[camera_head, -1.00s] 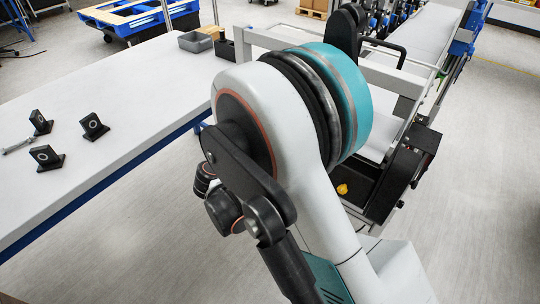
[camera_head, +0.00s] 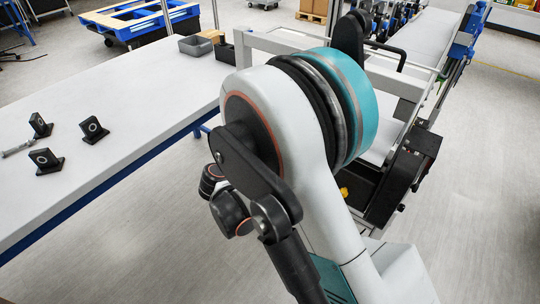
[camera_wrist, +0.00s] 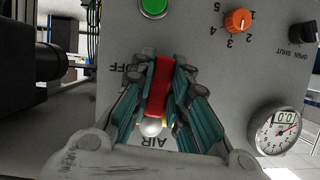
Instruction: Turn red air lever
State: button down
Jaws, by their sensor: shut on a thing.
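The red air lever (camera_wrist: 158,88) shows in the middle of the wrist view, on a grey panel (camera_wrist: 190,50) with the letters "AIR" and part of "OFF" beside it. My gripper (camera_wrist: 164,74) has one teal and black finger on each side of the lever and is shut on it. A pale round knob or pivot (camera_wrist: 151,127) shows at the lever's lower end. The fingers cover part of the lever and lettering. In the head view my arm hides the gripper and the lever.
The panel also bears a green button (camera_wrist: 153,6), an orange dial (camera_wrist: 238,20), a black open/shut knob (camera_wrist: 303,33) and a pressure gauge (camera_wrist: 277,128). In the head view, a white table (camera_head: 120,70) with several black blocks stands left, and a conveyor (camera_head: 425,45) behind right.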

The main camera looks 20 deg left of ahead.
jog(key=shift+a, duration=0.1)
jog(key=c, duration=1.5)
grip_release()
jog(key=v, duration=1.2)
